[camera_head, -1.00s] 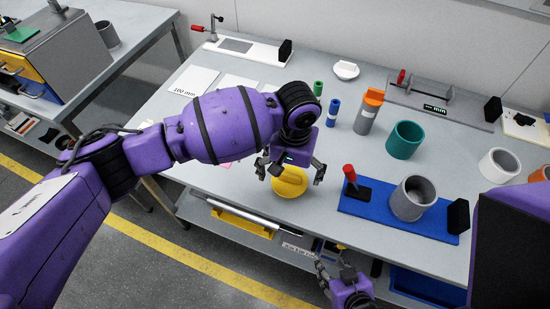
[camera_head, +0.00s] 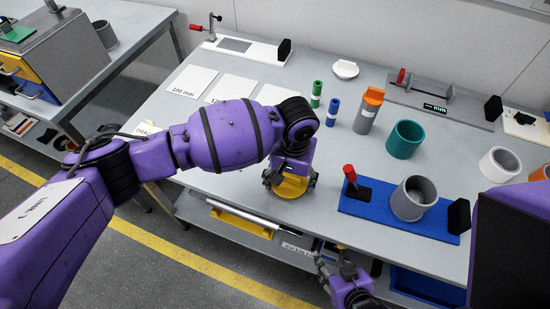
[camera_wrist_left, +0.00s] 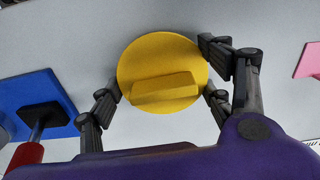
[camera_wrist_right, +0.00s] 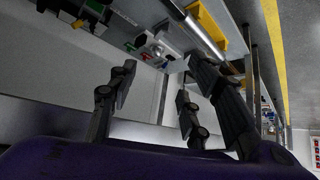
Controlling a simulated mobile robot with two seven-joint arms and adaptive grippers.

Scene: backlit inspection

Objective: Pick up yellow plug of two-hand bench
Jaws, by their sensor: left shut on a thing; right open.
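The yellow plug (camera_head: 290,187) is a round disc with a raised bar-shaped grip on top. It sits on the grey bench near its front edge. My left gripper (camera_head: 289,180) is directly over it, with fingers down at the plug's sides. In the left wrist view the plug (camera_wrist_left: 160,75) lies between the fingers of my left gripper (camera_wrist_left: 160,95), which is shut on it. In the head view the gripper hides part of the plug. My right gripper (camera_head: 337,268) is open and empty, below the bench's front edge; its spread fingers also show in the right wrist view (camera_wrist_right: 155,100).
Right of the plug is a blue fixture (camera_head: 349,208) with a red-handled clamp (camera_head: 350,174) and a grey ring (camera_head: 411,199). Behind stand a green ring (camera_head: 405,139), a grey-orange bottle (camera_head: 368,112) and small green and blue cylinders (camera_head: 333,112).

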